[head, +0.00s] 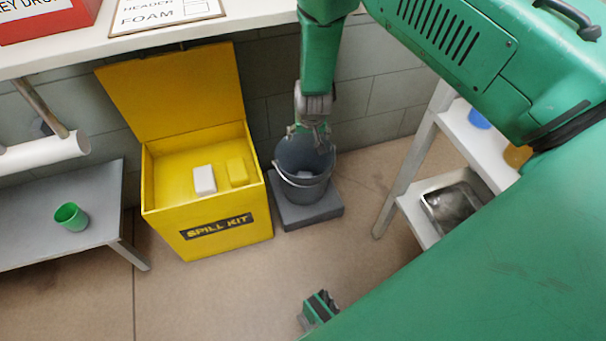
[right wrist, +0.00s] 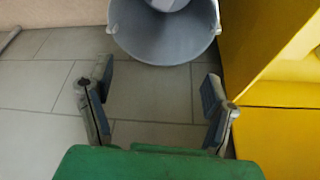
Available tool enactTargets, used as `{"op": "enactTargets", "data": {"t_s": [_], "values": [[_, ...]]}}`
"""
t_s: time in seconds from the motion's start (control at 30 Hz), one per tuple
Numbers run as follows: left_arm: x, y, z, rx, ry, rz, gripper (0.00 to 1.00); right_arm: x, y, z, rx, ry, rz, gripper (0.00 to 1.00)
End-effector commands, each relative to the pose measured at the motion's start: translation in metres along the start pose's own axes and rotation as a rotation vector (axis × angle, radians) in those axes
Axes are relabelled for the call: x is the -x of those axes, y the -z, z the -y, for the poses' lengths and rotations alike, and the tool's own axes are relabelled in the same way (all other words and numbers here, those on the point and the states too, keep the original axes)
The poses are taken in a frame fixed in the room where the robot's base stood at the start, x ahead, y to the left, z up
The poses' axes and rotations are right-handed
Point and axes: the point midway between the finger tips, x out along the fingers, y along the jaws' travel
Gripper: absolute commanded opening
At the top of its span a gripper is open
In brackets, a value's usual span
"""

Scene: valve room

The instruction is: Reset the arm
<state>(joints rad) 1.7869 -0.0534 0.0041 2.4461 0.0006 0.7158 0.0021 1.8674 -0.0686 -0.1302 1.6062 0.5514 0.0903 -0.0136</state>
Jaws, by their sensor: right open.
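My right gripper (head: 312,134) is at the end of the green arm that reaches down from the top of the head view. It is just above or at the rim of a grey bucket (head: 303,188). The bucket (right wrist: 165,45) is beyond the fingertips in that view. Something pale shows inside the bucket, but what it is cannot be told.
The bucket stands on a dark grey platform (head: 310,213). Left of it is an open yellow spill kit box (head: 205,222). A low grey table (head: 25,225) holds a green cup (head: 71,217). A white shelf (head: 413,215) with a metal tray (head: 455,208) stands right.

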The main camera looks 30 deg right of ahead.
Motion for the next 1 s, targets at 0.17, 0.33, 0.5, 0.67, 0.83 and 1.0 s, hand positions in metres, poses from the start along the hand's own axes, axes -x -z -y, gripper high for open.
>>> {"op": "enactTargets", "data": {"t_s": [0.17, 0.33, 0.5, 0.67, 0.83, 1.0], "values": [[0.001, 0.000, -0.001, -0.001, 0.002, 0.000, 0.00, 0.023, 0.001, 0.000, 0.000, 0.000, -0.001, 0.74], [0.000, 0.000, -0.001, -0.001, 0.000, 0.000, 0.00, 0.030, 0.000, 0.000, 0.000, -0.002, -0.001, 0.74], [0.000, 0.000, 0.000, -0.001, -0.001, 0.000, 0.00, 0.031, 0.000, 0.001, 0.000, -0.003, -0.001, 0.74], [-0.001, 0.002, 0.000, -0.001, 0.000, 0.002, 0.00, 0.031, 0.000, 0.001, 0.000, -0.003, -0.001, 0.74], [-0.001, 0.002, 0.000, -0.001, 0.000, 0.003, 0.00, 0.028, -0.015, -0.007, 0.021, -0.014, 0.013, 0.74], [-0.001, 0.002, 0.000, -0.001, 0.000, 0.003, 0.00, 0.025, -0.096, -0.045, 0.154, -0.056, 0.082, 0.74]]}}
